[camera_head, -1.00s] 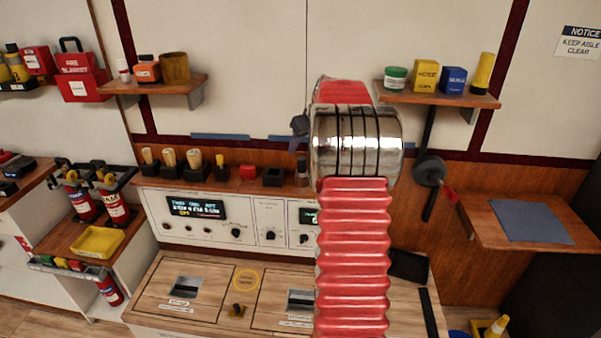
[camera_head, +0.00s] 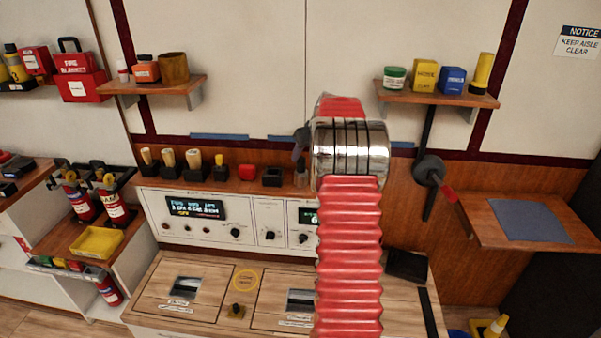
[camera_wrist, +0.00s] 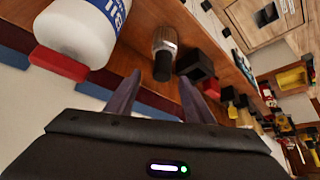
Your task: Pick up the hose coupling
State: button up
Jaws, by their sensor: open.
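A small metallic cylinder with a black end, which looks like the hose coupling (camera_wrist: 164,42), stands on the wooden ledge in the wrist view. In the head view it seems to be the small grey piece (camera_head: 301,173) beside my arm, partly hidden. My gripper (camera_wrist: 160,77) is open and empty, its two dark fingers pointing toward the coupling. The coupling's black end shows just beyond and between the fingertips, not gripped. In the head view only a dark bit of my gripper (camera_head: 300,143) shows left of my arm, above the ledge.
A black box (camera_wrist: 196,64) stands close beside the coupling. A white bottle with blue lettering (camera_wrist: 82,28) and a red block (camera_wrist: 58,64) are on the other side. Wooden-handled tools (camera_head: 169,160) stand farther along the ledge. A control panel (camera_head: 222,220) lies below it.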

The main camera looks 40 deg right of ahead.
aim_at(302, 158)
jog(key=shift+x, duration=1.7)
jog(key=shift+a+x, duration=0.2)
jog(key=shift+x, duration=2.35)
grip_shut()
